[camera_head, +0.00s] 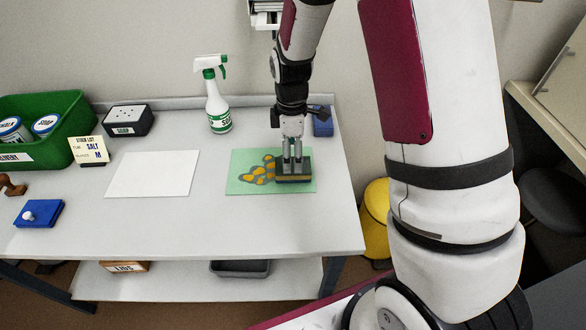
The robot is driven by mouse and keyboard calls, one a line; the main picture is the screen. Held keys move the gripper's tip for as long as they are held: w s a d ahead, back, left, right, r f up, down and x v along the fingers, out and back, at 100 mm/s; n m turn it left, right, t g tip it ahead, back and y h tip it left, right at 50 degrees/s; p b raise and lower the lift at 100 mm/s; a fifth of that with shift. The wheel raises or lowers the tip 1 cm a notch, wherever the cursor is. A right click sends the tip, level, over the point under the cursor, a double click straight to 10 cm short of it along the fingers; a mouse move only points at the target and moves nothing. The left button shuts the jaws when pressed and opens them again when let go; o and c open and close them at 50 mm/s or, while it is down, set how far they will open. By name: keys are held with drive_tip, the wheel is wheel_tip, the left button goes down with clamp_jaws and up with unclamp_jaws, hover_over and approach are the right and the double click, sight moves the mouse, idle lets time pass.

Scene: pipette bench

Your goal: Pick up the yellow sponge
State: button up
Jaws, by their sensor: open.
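The sponge (294,177), with a dark grey top and a thin yellow lower layer, lies on the right part of a light green mat (240,158) on the table. Orange-yellow patches (258,173) spread over the mat just left of the sponge. My gripper (291,166) points straight down at the sponge, its fingertips at the sponge's top. The fingers are open. They hide part of the sponge, and I cannot tell whether they touch it.
A spray bottle (216,100) stands behind the mat and a blue object (323,122) behind the gripper. A white sheet (152,174) lies to the left. Further left are a black box (127,120), a green bin (70,108) and a blue block (40,214). The front table edge is clear.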

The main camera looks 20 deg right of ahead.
sight(293, 164)
drive_tip(key=shift+s+d+f, duration=0.1)
drive_tip(key=shift+f, duration=1.4)
drive_tip(key=shift+s+d+f, duration=0.1)
drive_tip(key=shift+f, duration=1.4)
drive_tip(key=c, duration=1.3)
drive_tip(key=shift+w+r, duration=0.1)
drive_tip(key=shift+r, duration=0.45)
drive_tip(key=r, duration=0.1)
drive_tip(key=s+r, duration=0.1)
drive_tip(key=shift+r, duration=0.3)
drive_tip(key=s, duration=0.5)
drive_tip(key=s+a+r, duration=0.1)
drive_tip(key=s, duration=0.9)
drive_tip(key=shift+a+r+p, duration=0.15)
drive_tip(key=shift+p, duration=0.2)
